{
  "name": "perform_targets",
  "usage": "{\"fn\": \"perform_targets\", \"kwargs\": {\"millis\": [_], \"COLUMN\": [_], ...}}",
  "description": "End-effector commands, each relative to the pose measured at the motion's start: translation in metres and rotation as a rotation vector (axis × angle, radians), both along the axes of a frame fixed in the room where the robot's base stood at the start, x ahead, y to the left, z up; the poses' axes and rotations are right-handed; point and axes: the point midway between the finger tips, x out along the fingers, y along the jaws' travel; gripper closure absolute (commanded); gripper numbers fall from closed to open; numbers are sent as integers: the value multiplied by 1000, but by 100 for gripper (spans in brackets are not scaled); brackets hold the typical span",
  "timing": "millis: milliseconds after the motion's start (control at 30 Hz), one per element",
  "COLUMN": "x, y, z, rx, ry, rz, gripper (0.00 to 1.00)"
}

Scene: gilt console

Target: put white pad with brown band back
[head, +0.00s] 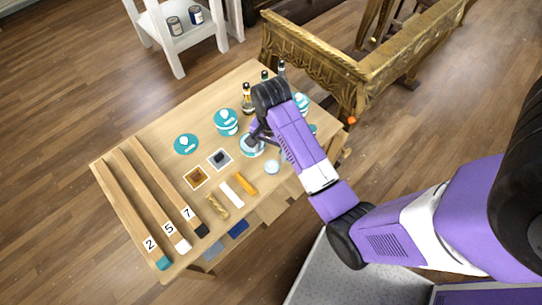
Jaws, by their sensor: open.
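No white pad with a brown band can be clearly made out in the head view. A plain white strip (231,194) lies near the front of the wooden table, between a brown crumpled piece (217,207) and an orange piece (246,184). A white-bordered brown square (197,178) lies behind them. My gripper (255,137) is open over the middle of the table, just above a round teal-and-white item (251,148). The arm hides part of the table's right side, and the fingertips are small and partly hidden.
Lanes marked 2, 5 and 7 (150,200) fill the table's left side. A grey square (220,158), teal discs (186,144) and a small pale round item (272,167) lie nearby. Bottles (247,98) stand at the back. A gilt console (325,62) is close behind right.

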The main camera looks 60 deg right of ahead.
Motion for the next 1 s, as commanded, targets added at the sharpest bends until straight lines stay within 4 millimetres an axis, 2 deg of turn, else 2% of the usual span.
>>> {"fn": "perform_targets", "kwargs": {"millis": [200,367,500,667,767,867,1000], "x": [-1,-12,-32,-56,-72,-88,-112], "y": [0,3,12,31,49,69,101], "z": [7,-9,-30,-36,-28,-12,24], "rx": [-2,-51,-156,-290,-368,-445,-551], "ry": [-1,-43,-144,-288,-380,-477,-617], "rz": [2,75,244,479,620,755,926], "gripper": [31,31,31,31,31,31,31]}}
